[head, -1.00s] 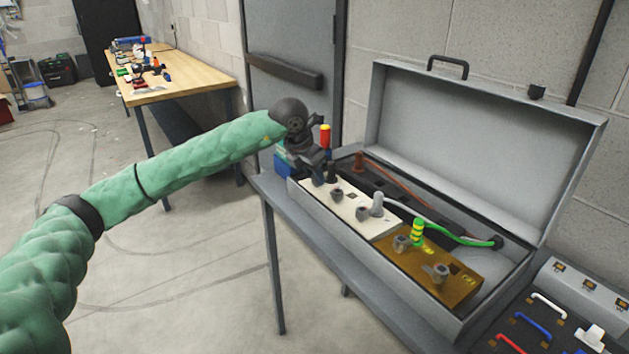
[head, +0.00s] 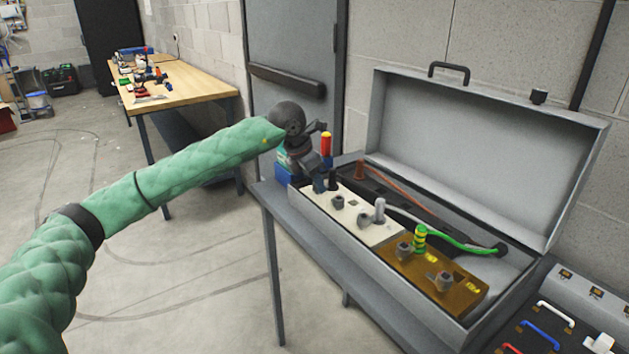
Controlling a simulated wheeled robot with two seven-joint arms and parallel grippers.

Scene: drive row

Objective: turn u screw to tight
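An open grey box (head: 362,252) holds a white terminal block (head: 351,217) and a brown-yellow block (head: 462,292). Screw heads show along their front: two on the white block (head: 338,202) (head: 364,221) and two on the brown-yellow one (head: 404,251) (head: 443,281). My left gripper (head: 319,184) points down at the left end of the white block. It covers that end, so a U screw there cannot be made out. Its fingers are dark and small, and whether they grip or touch anything cannot be told. My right gripper is not in view.
Brown (head: 360,170), black (head: 332,179), grey (head: 379,210) and green-yellow (head: 419,238) wire ends stand by the blocks. A red-yellow handle (head: 326,145) stands behind my gripper. The box lid (head: 480,150) is raised. A panel with coloured handles (head: 550,335) is at lower right.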

